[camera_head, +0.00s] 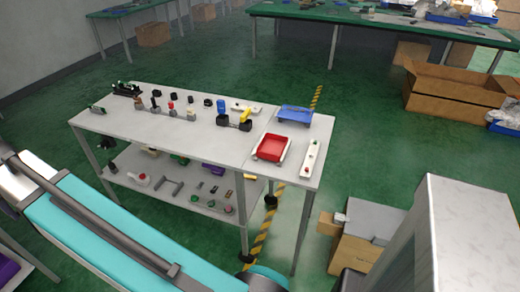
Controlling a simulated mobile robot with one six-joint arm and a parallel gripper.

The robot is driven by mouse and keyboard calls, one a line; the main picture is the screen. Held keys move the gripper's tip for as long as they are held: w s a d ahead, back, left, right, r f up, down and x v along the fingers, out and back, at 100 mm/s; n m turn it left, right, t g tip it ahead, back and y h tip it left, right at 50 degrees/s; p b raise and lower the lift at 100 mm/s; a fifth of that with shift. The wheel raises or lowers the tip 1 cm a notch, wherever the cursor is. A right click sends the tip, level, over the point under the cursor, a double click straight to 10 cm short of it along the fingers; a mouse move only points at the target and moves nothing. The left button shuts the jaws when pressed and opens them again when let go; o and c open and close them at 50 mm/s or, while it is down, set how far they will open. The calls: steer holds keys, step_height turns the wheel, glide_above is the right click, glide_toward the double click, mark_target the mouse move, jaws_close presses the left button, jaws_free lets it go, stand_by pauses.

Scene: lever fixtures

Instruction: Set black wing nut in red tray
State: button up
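The red tray (271,148) sits on the right part of a grey table, with pale edging around it. Several small black pieces stand on the left and middle of the same table, among them one black piece (174,97) and another black piece (188,99). They are too small to tell which one is the black wing nut. No black piece shows inside the tray. My teal arm link crosses the lower left of the picture, well in front of the table. My gripper does not show.
A blue tray (295,113) lies behind the red one, and a white strip fixture (310,156) to its right. A yellow-and-black fixture (244,122) stands left of the red tray. A lower shelf (165,188) holds several parts. Cardboard boxes (355,250) stand on the floor.

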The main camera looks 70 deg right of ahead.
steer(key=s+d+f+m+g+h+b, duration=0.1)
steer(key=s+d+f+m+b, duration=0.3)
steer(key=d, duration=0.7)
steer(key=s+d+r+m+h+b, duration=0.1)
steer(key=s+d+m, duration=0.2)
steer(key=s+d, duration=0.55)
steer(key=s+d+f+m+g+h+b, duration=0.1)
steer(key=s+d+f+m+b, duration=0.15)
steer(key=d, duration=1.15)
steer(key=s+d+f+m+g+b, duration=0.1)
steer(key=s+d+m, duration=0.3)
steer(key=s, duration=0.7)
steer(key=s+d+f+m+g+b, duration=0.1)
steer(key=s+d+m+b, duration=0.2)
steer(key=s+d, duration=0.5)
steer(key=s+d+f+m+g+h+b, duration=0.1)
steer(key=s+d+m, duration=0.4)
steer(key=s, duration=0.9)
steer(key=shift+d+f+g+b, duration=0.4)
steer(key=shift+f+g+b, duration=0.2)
steer(key=shift+b, duration=0.45)
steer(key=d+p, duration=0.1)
steer(key=p, duration=0.1)
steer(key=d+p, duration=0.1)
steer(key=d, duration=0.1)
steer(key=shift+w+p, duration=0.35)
steer(key=shift+p, duration=0.35)
